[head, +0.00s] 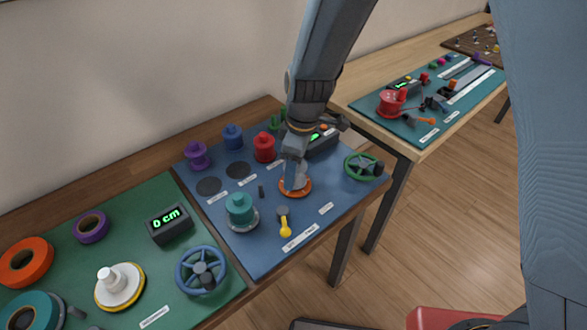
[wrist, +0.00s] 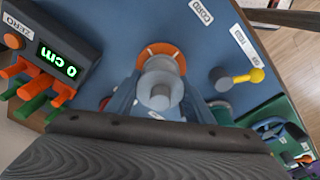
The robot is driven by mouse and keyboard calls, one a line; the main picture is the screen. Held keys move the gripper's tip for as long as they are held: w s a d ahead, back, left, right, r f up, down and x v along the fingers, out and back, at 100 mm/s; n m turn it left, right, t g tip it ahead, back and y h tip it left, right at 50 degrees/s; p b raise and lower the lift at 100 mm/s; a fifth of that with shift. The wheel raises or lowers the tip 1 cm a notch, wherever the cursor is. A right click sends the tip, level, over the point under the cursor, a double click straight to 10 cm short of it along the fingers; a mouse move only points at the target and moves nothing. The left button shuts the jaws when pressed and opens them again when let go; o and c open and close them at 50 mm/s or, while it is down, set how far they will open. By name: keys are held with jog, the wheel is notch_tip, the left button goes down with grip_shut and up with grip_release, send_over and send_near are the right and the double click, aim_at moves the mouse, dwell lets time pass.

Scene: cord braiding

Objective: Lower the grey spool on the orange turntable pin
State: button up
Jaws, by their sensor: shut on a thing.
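My gripper (head: 293,180) points down over the orange turntable (head: 302,190) on the blue mat. The turntable's orange rim (wrist: 162,48) also shows in the wrist view, just behind the spool. The grey spool (wrist: 160,84) is between my fingers, which are shut on it. It is seen end-on and lies over the turntable, overlapping its middle. The turntable pin is hidden behind the spool, and I cannot tell whether the spool is around it. In the head view the fingers hide most of the spool.
A teal spool (head: 240,208) and a yellow-handled lever (head: 285,225) stand left and in front. A green handwheel (head: 362,167) is right. Purple (head: 197,155), blue (head: 233,137) and red (head: 264,147) spools stand behind. A counter (wrist: 65,65) reading 0 cm is close by.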

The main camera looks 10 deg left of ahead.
jog(key=shift+f, duration=0.4)
jog(key=o, duration=1)
jog(key=shift+o, duration=0.2)
jog(key=shift+r, duration=0.15)
jog(key=shift+r+p, duration=2.4)
jog(key=shift+r, duration=1.5)
